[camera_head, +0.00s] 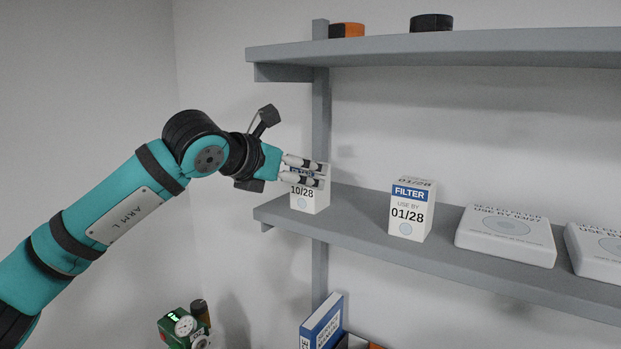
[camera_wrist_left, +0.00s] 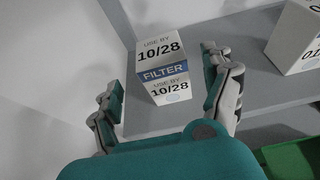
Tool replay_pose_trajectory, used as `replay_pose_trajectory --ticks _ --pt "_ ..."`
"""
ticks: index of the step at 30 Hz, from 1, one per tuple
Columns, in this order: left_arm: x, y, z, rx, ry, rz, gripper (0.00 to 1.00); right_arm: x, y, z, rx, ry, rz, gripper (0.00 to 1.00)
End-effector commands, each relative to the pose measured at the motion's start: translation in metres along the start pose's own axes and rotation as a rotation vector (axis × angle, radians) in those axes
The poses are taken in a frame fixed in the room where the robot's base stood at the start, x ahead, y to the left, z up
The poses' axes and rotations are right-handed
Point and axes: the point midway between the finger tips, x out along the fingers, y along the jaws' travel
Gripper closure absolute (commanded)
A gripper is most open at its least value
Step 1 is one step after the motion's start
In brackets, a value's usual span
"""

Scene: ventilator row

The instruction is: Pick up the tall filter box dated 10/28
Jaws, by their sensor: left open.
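The tall filter box dated 10/28 (camera_head: 310,200) stands upright near the left end of the lower shelf, white with a blue FILTER band. My left gripper (camera_head: 325,175) is in front of its upper part and hides some of it. In the left wrist view the box (camera_wrist_left: 163,62) lies between the two spread fingers, with visible room on both sides. My left gripper (camera_wrist_left: 160,75) is open and holds nothing. A similar filter box dated 01/28 (camera_head: 411,210) stands to the right, and part of it (camera_wrist_left: 297,38) shows in the left wrist view. My right gripper is not in view.
Flat sealed filter boxes (camera_head: 506,235) lie farther right on the lower shelf (camera_head: 375,240). The upper shelf (camera_head: 450,47) runs above, carrying small orange and black items. Below are a blue service manual (camera_head: 322,322) and a green device with a gauge (camera_head: 184,328).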

Motion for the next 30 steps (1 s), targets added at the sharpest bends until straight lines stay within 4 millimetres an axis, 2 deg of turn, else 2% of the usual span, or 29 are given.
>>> replay_pose_trajectory --ticks 4,9,14,21,30 --pt "0.011 -0.003 0.006 0.0 0.003 -0.003 0.17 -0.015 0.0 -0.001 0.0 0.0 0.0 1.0" --pt "0.035 -0.005 0.01 -0.001 0.004 -0.003 0.17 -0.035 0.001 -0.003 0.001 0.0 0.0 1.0" --pt "0.051 -0.004 0.007 -0.001 0.001 -0.003 0.17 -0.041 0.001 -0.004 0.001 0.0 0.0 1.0" --pt "0.053 -0.004 0.005 0.0 0.0 -0.002 0.17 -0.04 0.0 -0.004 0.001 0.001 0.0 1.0" --pt "0.053 -0.004 0.005 0.0 0.0 -0.002 0.57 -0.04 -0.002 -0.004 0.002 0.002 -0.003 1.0"
